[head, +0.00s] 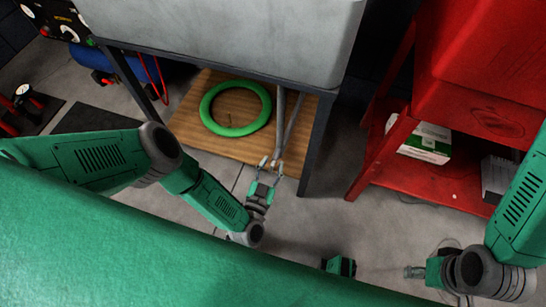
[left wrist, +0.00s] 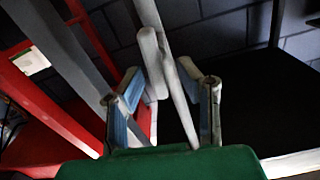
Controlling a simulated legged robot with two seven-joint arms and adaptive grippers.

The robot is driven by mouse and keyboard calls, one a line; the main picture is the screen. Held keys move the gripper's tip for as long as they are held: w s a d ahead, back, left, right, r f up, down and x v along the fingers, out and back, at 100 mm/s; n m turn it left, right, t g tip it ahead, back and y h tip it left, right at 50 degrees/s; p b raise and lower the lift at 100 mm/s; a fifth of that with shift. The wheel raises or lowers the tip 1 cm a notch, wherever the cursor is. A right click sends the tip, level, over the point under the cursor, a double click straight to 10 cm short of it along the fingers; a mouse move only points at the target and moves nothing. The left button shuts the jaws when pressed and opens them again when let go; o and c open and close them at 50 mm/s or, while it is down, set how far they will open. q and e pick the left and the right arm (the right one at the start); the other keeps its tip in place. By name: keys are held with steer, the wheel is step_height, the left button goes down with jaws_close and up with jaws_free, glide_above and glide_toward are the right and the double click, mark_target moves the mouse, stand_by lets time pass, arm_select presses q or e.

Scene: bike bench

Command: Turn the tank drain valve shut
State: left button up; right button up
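The grey tank (head: 220,35) stands on a dark metal frame. Under it, thin grey pipe-like bars (head: 280,125) run down toward my left gripper (head: 271,164). I cannot tell which part is the drain valve's handle. My left gripper is open, its two fingertips apart at the lower end of the bars. In the left wrist view, a pale slanting bar (left wrist: 180,97) passes between or just behind the fingertips (left wrist: 172,68); contact is not clear. My right gripper (head: 410,272) is at the lower right, far from the tank; its finger gap is too small to read.
A green ring (head: 235,108) lies on a wooden board (head: 185,125) beneath the tank. A dark frame leg (head: 316,150) stands close right of my left gripper. A red shelf unit (head: 430,180) holds a white-green box (head: 425,142). Open floor (head: 340,215) lies between.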

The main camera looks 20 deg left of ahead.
arm_select(q)
steer(key=shift+d, duration=0.1)
jaws_close()
